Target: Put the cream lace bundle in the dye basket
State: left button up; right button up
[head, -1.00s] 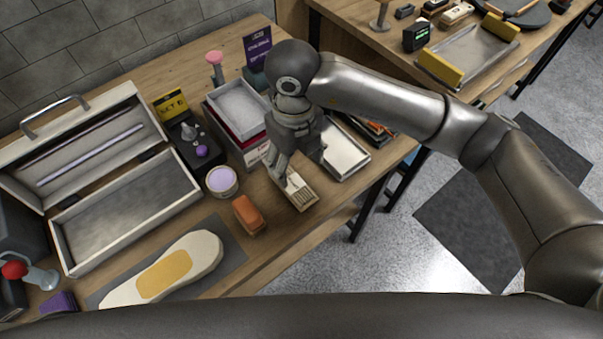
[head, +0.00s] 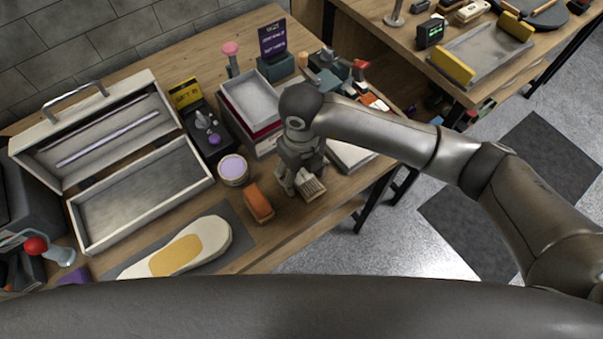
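My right gripper (head: 303,178) points down over the front edge of the near table, its fingers apart. I cannot pick out the dye basket for certain. A stacked box with a pale open top (head: 250,92) stands just behind and left of the gripper. My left gripper is not in view.
Left of the gripper are an orange block (head: 258,203), a purple-topped jar (head: 233,168) and a pale shoe (head: 184,249) on a dark mat. An open toolbox (head: 146,201) stands at the left. A pale tray (head: 350,156) lies right of the gripper. A second table holds a metal tray (head: 484,54).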

aim_at(301, 174)
jog(key=shift+c, duration=1.3)
jog(key=c, duration=0.4)
jog(key=shift+c, duration=0.5)
jog(key=shift+r+b, duration=0.3)
jog(key=shift+r, duration=0.1)
notch_tip(301, 174, up, 2)
jog(key=shift+w+r+b, duration=0.1)
jog(key=shift+b, duration=0.6)
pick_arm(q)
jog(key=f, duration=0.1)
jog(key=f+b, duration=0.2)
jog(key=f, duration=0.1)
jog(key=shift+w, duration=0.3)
pick_arm(e)
jog(key=s+r, duration=1)
jog(key=s, duration=0.4)
